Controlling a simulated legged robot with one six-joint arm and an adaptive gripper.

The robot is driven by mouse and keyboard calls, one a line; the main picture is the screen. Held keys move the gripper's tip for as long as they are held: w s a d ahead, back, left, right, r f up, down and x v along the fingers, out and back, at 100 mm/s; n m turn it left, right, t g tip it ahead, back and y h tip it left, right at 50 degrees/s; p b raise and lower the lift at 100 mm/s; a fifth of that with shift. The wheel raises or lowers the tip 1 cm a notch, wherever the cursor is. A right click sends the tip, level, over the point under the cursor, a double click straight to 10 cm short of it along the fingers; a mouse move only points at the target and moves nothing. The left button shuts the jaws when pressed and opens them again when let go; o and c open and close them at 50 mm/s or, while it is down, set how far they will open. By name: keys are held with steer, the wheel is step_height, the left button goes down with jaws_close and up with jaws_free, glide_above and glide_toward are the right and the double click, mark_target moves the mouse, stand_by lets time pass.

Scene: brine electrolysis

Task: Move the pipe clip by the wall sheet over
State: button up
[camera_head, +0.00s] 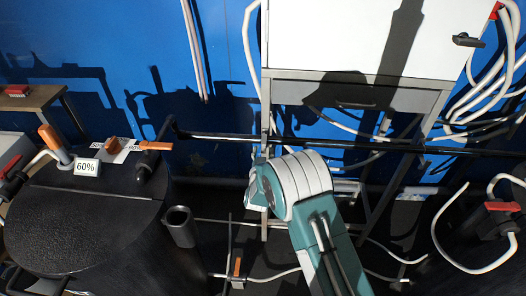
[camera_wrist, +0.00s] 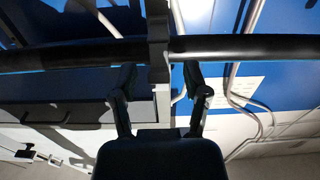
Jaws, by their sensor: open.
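My gripper (camera_wrist: 158,78) is open in the wrist view, its two dark fingers spread just below a black horizontal pipe (camera_wrist: 255,47). A grey upright piece (camera_wrist: 158,35) crosses the pipe between the fingertips. I cannot tell whether it is the pipe clip or a frame leg, nor whether the fingers touch the pipe. A white printed sheet (camera_wrist: 222,92) on the blue wall shows right of the fingers. In the head view my teal and white arm hides the gripper; the black pipe (camera_head: 225,138) runs behind it.
A white cabinet (camera_head: 355,40) on a grey frame stands behind my arm. A black drum (camera_head: 80,230) with a 60% sign (camera_head: 86,169) stands at left. White hoses (camera_head: 480,100) loop at right. An orange-handled valve (camera_head: 237,268) sits low on thin piping.

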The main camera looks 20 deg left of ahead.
steer(key=shift+w, duration=0.25)
jaws_close()
steer(key=shift+r, duration=0.15)
steer(key=g, duration=0.2)
steer(key=shift+w+a+r+g+h, duration=0.15)
steer(key=shift+w+r+g+h, duration=0.15)
steer(key=shift+r+h, duration=0.1)
steer(key=shift+w+r+g+h, duration=0.15)
steer(key=shift+g, duration=0.55)
steer(key=shift+w+r+g+h, duration=0.1)
steer(key=shift+g+h, duration=0.05)
steer(key=shift+g, duration=0.55)
steer(key=shift+w+a+g, duration=0.1)
steer(key=shift+g, duration=0.2)
